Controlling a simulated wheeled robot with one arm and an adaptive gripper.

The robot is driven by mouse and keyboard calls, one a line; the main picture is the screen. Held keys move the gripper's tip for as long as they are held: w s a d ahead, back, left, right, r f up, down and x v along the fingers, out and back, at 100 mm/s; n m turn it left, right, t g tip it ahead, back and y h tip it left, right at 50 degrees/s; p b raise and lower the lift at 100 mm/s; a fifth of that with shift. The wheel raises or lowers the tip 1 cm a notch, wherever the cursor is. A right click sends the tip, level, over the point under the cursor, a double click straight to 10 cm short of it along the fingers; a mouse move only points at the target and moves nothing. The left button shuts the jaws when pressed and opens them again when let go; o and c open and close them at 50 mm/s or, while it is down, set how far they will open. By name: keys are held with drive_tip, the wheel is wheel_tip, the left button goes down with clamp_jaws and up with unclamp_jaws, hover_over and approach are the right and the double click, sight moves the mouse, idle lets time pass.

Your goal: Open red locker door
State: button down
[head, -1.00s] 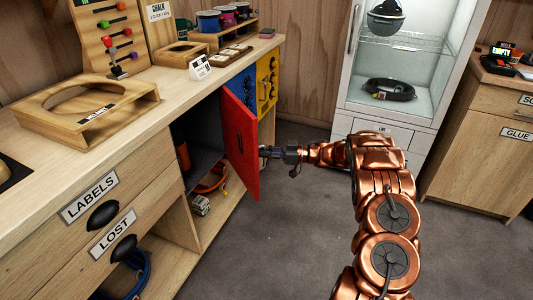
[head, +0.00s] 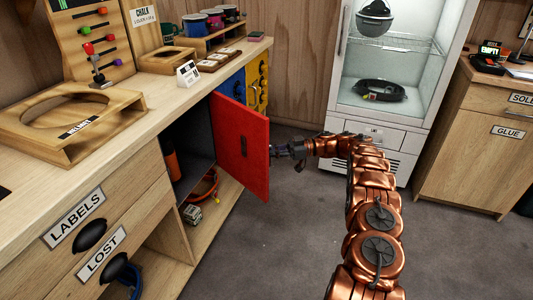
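The red locker door (head: 242,165) stands swung out from the wooden bench, showing its broad face to the head camera. A small dark mark or fitting (head: 244,146) sits on that face. The locker's dark interior (head: 198,140) is exposed to the left of the door, with an orange cylinder (head: 171,163) inside. My gripper (head: 274,151) is at the door's free right edge, about halfway down. Its fingertips are close to or partly behind the edge, so contact and finger opening cannot be made out.
Blue (head: 234,84) and yellow (head: 257,80) lockers lie beyond the red door. A shelf below holds an orange looped item (head: 203,188). A glass-front cabinet (head: 385,90) and wooden drawers (head: 480,150) stand behind my arm. The grey floor right of the door is clear.

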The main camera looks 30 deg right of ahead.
drive_tip(key=shift+w+d+g, duration=0.2)
drive_tip(key=shift+d+g, duration=0.1)
drive_tip(key=shift+d, duration=0.4)
drive_tip(key=c, duration=1.4)
unclamp_jaws()
drive_tip(key=shift+d, duration=0.1)
drive_tip(key=shift+c, duration=0.2)
drive_tip(key=shift+o, duration=1.1)
